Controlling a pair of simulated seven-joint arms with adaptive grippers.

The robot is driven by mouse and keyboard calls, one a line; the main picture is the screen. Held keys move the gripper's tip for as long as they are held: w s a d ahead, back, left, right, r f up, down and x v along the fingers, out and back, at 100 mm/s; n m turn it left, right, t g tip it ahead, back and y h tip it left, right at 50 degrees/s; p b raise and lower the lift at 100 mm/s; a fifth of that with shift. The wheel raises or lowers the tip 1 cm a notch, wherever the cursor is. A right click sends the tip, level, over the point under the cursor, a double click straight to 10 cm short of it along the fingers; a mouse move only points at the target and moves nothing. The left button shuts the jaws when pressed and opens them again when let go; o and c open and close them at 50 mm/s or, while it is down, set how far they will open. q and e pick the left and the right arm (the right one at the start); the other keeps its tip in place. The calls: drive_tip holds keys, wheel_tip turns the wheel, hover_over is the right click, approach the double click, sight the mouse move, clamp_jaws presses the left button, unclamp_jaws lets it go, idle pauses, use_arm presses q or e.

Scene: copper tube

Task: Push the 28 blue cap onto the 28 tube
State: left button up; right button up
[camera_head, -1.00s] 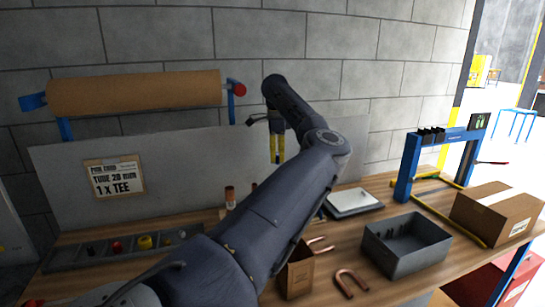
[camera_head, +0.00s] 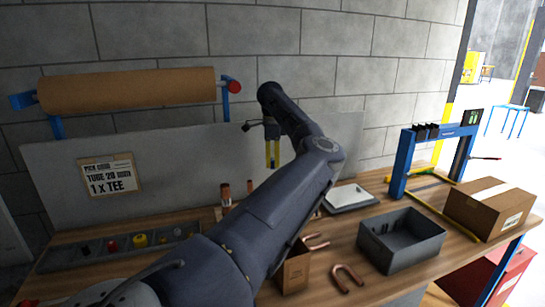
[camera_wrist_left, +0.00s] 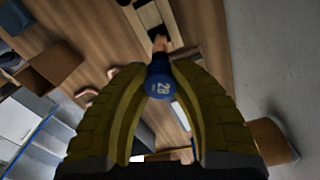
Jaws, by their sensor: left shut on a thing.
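My left gripper (camera_head: 272,164) has yellow fingers pointing down in front of the grey panel, above the back of the bench. In the left wrist view its fingers (camera_wrist_left: 160,82) are shut on the blue cap (camera_wrist_left: 161,88), marked 28, near the fingertips. A copper tube (camera_wrist_left: 160,44) shows just beyond the cap; whether they touch cannot be told. In the head view two copper tubes, one at the left (camera_head: 225,192) and one at the right (camera_head: 250,186), stand upright below and left of the gripper. My left arm hides part of the bench there. My right gripper is out of view.
A grey parts tray (camera_head: 62,262) with coloured caps lies at the left. An open cardboard box (camera_head: 293,272), a copper U-bend (camera_head: 349,279), a grey bin (camera_head: 402,256), a white-topped flat item (camera_head: 350,198) and a blue frame (camera_head: 398,170) occupy the right. A taped carton (camera_head: 485,210) stands far right.

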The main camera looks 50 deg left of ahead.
sight(273, 159)
use_arm(q)
drive_tip(key=shift+f, duration=1.25)
drive_tip(key=shift+f, duration=1.95)
idle(0.9)
drive_tip(key=o, duration=0.8)
wheel_tip(273, 159, up, 12)
drive_tip(key=shift+r, duration=0.1)
idle(0.5)
